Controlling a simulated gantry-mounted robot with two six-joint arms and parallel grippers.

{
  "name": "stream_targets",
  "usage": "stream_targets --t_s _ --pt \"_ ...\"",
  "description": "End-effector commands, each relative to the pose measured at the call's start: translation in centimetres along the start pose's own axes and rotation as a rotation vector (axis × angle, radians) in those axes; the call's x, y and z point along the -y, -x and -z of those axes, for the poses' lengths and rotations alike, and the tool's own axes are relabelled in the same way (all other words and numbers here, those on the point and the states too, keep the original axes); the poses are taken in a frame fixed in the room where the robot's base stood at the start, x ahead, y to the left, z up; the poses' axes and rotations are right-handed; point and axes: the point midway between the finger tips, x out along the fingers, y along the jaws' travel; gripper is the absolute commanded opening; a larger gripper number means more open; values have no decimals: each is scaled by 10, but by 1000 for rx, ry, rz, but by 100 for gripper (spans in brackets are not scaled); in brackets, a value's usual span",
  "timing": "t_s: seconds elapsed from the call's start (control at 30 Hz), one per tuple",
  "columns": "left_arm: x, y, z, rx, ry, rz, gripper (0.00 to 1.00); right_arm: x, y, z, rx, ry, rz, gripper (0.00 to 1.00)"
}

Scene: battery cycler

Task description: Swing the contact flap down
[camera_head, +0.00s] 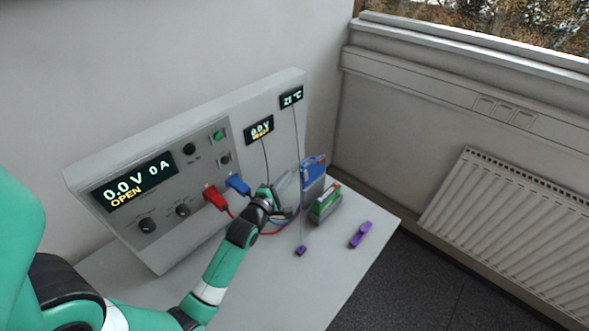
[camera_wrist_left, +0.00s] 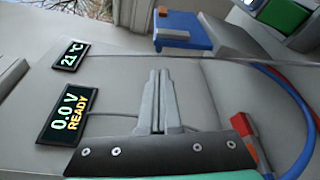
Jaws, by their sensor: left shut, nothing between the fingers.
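The blue contact flap (camera_head: 313,168) stands raised at the top of a grey holder (camera_head: 313,190), to the right of my left gripper. In the left wrist view the blue flap (camera_wrist_left: 186,33) carries small copper-coloured pieces and lies beyond my fingertips, apart from them. A green battery cell (camera_head: 327,203) stands in the grey holder's front part; its green side also shows in the left wrist view (camera_wrist_left: 284,14). My left gripper (camera_head: 284,203) is shut and empty beside the holder. In the left wrist view its two fingers (camera_wrist_left: 160,75) are together. My right gripper is out of view.
The cycler panel (camera_head: 215,150) stands behind, with red (camera_head: 215,197) and blue plugs (camera_head: 238,185) and cables running near my gripper. A purple piece (camera_head: 360,235) and a small purple probe (camera_head: 300,251) lie on the bench (camera_head: 290,290). The front bench is clear.

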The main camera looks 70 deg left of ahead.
Motion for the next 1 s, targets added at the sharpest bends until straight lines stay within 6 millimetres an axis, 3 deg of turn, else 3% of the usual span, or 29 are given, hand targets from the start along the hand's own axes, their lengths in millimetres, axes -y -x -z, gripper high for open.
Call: stream_targets --t_s 0.2,0.37,0.8,1.0 --pt "0 -42 0 1 0 -1 0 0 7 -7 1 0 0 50" --pt "1 -60 0 1 0 0 0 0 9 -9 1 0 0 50" --pt "0 -64 0 0 -2 -1 0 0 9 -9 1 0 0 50" --pt "-5 -60 11 -18 -27 -16 0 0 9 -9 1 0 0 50"
